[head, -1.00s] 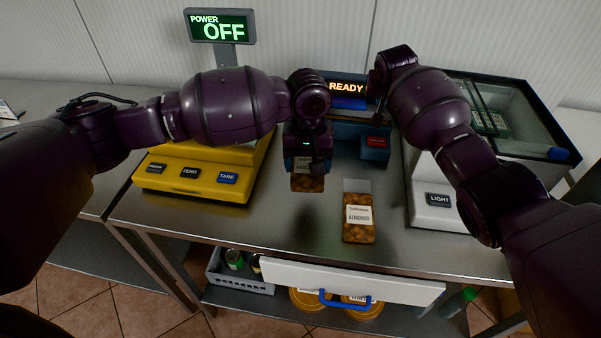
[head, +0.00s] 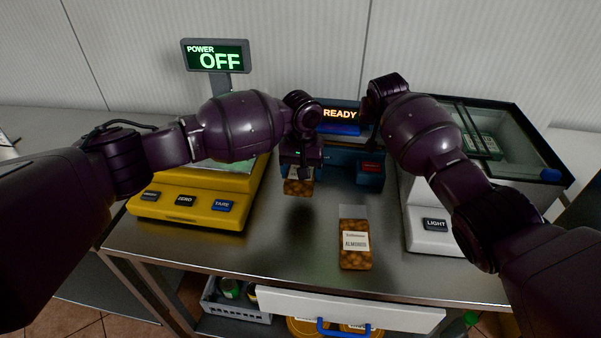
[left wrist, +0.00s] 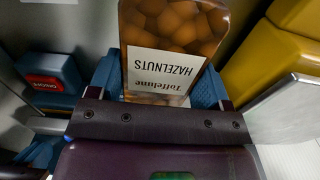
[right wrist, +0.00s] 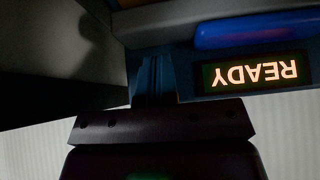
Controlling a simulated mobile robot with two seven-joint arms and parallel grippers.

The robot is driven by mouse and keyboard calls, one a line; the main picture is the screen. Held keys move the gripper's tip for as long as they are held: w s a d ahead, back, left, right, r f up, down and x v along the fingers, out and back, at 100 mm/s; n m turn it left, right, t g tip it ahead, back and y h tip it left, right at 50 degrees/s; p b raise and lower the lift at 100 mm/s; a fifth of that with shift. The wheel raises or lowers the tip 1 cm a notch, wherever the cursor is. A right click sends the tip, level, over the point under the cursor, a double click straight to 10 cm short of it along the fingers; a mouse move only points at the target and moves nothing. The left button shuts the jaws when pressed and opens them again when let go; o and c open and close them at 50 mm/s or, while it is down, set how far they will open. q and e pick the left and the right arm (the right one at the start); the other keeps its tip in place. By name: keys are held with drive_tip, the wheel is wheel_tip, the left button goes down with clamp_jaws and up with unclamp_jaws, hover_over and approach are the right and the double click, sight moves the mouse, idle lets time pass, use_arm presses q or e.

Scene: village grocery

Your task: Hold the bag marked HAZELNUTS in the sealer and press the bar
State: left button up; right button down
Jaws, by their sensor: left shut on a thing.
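The HAZELNUTS bag (left wrist: 160,65), clear with brown nuts and a white label, is held in my left gripper (left wrist: 158,88), which is shut on it. In the head view the bag (head: 298,188) hangs at the front left of the blue sealer (head: 340,172), partly hidden by my gripper. I cannot tell whether its top is in the sealer's slot. The sealer has a blue bar (head: 343,129), a lit READY display (head: 340,114) and a red button (head: 370,167). My right gripper (right wrist: 155,75) appears shut and empty, beside the READY display (right wrist: 250,73) and the blue bar (right wrist: 255,28).
An ALMONDS bag (head: 355,242) lies on the metal bench in front of the sealer. A yellow scale (head: 185,203) stands left, its display (head: 216,57) reading POWER OFF. A white, glass-topped unit (head: 432,238) with a LIGHT button stands right.

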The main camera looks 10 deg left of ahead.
use_arm(q)
drive_tip(key=shift+w+f, duration=0.3)
drive_tip(key=shift+w, duration=0.45)
drive_tip(key=shift+w+f, duration=0.3)
drive_tip(key=shift+w, duration=0.4)
drive_tip(key=shift+w+f, duration=0.1)
drive_tip(key=shift+w, duration=2.6)
drive_tip(key=shift+f, duration=0.15)
use_arm(e)
drive_tip(key=shift+f, duration=0.1)
drive_tip(key=shift+s+f, duration=0.1)
drive_tip(key=shift+f, duration=1.2)
drive_tip(key=shift+s+f, duration=0.1)
drive_tip(key=shift+f, duration=0.3)
drive_tip(key=shift+s+f, duration=0.1)
drive_tip(key=shift+w+r, duration=0.2)
drive_tip(key=shift+r, duration=1.85)
